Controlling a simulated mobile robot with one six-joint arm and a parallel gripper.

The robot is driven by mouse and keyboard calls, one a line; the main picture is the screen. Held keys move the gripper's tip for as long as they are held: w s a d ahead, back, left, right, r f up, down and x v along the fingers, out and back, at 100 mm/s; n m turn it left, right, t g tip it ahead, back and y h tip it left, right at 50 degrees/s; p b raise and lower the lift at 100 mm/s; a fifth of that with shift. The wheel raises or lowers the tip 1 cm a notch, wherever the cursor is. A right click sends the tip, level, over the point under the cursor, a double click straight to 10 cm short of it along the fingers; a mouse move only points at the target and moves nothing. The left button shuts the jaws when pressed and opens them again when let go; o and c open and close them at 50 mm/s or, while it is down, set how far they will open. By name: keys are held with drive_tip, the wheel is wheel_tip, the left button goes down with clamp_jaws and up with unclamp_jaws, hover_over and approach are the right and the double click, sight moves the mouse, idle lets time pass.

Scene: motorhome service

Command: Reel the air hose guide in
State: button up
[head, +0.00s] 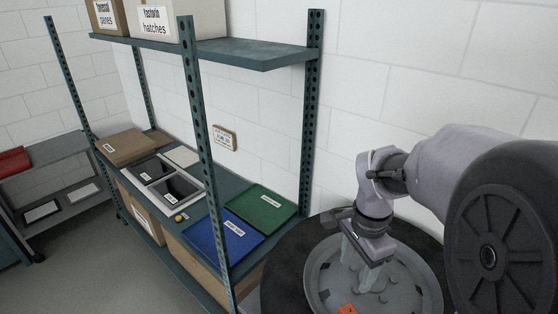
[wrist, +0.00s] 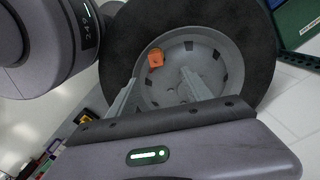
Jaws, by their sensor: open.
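No air hose or hose guide can be clearly made out in either view. My gripper (head: 363,268) is open and empty, pointing down over a grey wheel rim (head: 322,272) with a black tyre (head: 285,282) around it, at the lower right of the head view. A small orange block (head: 347,309) sits on the rim, partly cut off by the frame edge. In the wrist view the gripper's fingers (wrist: 160,90) stand apart over the rim (wrist: 215,62), and the orange block (wrist: 155,58) lies beyond them, near the rim's edge. I cannot tell whether the fingers touch the rim.
A green metal shelf rack (head: 228,52) stands left of the wheel. It holds a blue panel (head: 222,243), a green panel (head: 262,208), framed hatches and cardboard boxes. A white block wall (head: 400,75) is behind. Grey floor (head: 85,265) is open at the lower left.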

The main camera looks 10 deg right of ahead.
sight(348, 310)
drive_tip(key=f+b, duration=0.1)
drive_tip(key=f, duration=0.4)
drive_tip(key=f+b, duration=0.1)
drive_tip(key=f, duration=0.5)
drive_tip(key=s+f+b, duration=0.1)
drive_tip(key=f, duration=0.5)
drive_tip(key=shift+d+f+b, duration=0.25)
drive_tip(key=shift+d+b, duration=0.05)
drive_tip(key=shift+b, duration=0.1)
drive_tip(key=shift+s, duration=0.1)
clamp_jaws()
drive_tip(key=c, duration=0.6)
unclamp_jaws()
drive_tip(key=shift+c, duration=0.2)
clamp_jaws()
